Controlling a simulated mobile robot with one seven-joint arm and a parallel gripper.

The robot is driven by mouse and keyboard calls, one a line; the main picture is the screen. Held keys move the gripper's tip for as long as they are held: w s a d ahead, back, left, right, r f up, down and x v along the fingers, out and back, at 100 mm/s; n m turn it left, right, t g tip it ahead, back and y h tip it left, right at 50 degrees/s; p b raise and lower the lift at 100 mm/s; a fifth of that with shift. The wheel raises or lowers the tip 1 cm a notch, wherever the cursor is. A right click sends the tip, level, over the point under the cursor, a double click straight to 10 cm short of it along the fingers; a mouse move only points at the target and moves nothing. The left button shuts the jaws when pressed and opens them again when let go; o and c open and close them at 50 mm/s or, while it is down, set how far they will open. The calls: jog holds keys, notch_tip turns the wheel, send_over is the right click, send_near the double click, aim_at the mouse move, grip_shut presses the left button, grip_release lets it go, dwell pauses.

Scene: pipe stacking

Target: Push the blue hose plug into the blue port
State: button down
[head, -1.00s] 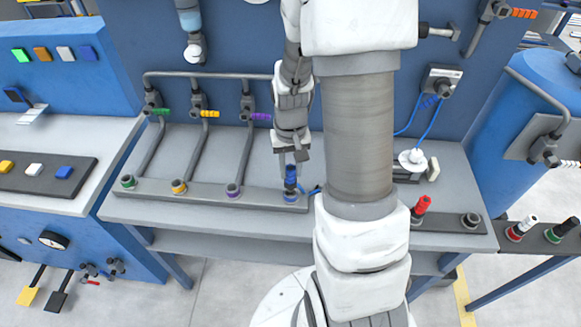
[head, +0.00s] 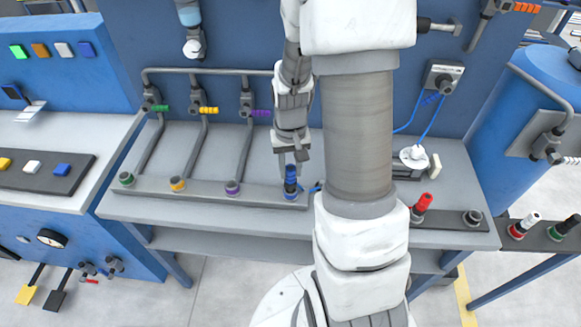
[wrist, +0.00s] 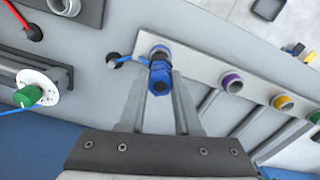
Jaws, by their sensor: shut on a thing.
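The blue hose plug (head: 291,179) stands upright between the fingers of my gripper (head: 291,162), which is shut on it. In the wrist view the plug (wrist: 161,74) shows between the two grey fingers. The blue port (head: 291,196) is at the right end of the long grey rail, directly under the plug. The plug's lower end meets the port's ring; I cannot tell how deep it sits. A blue hose (wrist: 125,60) runs from beside the plug to a dark hole in the wrist view.
Green (head: 127,179), yellow (head: 178,183) and purple (head: 232,187) ports line the same rail. A red plug (head: 422,202) stands on another rail to the right. My arm's thick column hides part of the bench. A white round fitting (head: 413,157) lies behind it.

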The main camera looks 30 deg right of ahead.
jog(key=shift+f+b, duration=0.8)
jog(key=shift+f, duration=0.2)
dwell(0.3)
jog(key=c, duration=0.5)
grip_release()
jog(key=shift+r, duration=0.1)
notch_tip(320, 180, up, 17)
jog(key=shift+r+p, duration=0.2)
jog(key=shift+p, duration=0.8)
jog(key=s+a+r+n+t, duration=0.1)
jog(key=s+a+r+t, duration=0.1)
jog(key=s+a+r, duration=0.1)
jog(key=s+a+r+n+t, duration=0.1)
jog(key=s+a+r, duration=0.2)
jog(key=s+a, duration=0.1)
jog(key=s+a+r+n+t, duration=0.1)
jog(key=s+a+r+t, duration=0.1)
jog(key=s, duration=0.3)
jog(key=shift+s+a+r+n+t, duration=0.2)
jog(key=shift+a+r+n+t, duration=0.15)
jog(key=shift+a+r, duration=0.35)
